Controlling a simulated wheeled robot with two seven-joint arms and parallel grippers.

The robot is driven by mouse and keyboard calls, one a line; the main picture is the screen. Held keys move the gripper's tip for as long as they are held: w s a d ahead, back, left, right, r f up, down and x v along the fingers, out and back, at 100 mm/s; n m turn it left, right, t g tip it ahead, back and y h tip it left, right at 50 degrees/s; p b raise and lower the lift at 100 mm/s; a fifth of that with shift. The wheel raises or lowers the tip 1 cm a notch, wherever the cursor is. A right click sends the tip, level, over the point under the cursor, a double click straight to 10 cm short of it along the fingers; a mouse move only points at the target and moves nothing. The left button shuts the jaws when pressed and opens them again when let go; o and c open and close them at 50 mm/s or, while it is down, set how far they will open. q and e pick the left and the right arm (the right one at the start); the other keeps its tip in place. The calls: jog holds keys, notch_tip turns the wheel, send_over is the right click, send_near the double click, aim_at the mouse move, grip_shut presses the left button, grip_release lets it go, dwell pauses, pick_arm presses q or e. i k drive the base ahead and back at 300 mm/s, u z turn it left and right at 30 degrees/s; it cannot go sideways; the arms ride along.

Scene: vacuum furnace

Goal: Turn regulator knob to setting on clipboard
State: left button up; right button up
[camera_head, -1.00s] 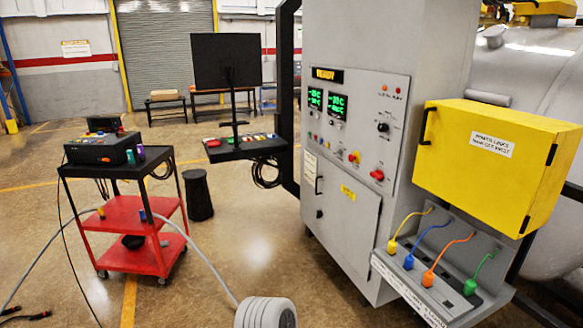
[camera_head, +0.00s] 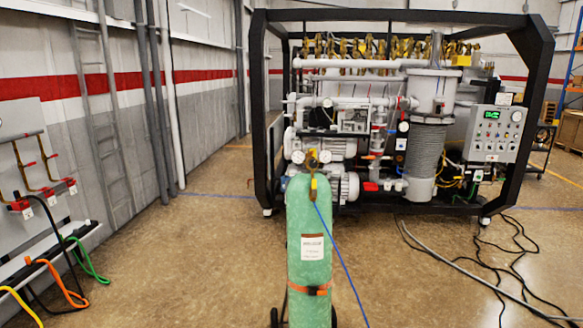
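A green gas cylinder (camera_head: 308,240) stands upright on a wheeled cart in the lower middle of the head view. An orange strap (camera_head: 310,289) goes around it and a white label (camera_head: 312,247) is on its front. A small brass regulator (camera_head: 313,185) with gauges sits at its top; its knob is too small to make out clearly. A blue hose (camera_head: 341,265) runs down from the regulator to the right. I see no clipboard. Neither of my grippers is in view.
A black-framed pump skid (camera_head: 259,110) with pipes and a grey control box (camera_head: 495,134) stands behind the cylinder. Cables (camera_head: 470,270) lie on the floor at right. A wall panel with hoses (camera_head: 70,290) is at left. Floor between panel and cylinder is clear.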

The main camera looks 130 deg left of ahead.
aim_at(312, 163)
jog(key=u, duration=3.65)
jog(key=i, duration=1.65)
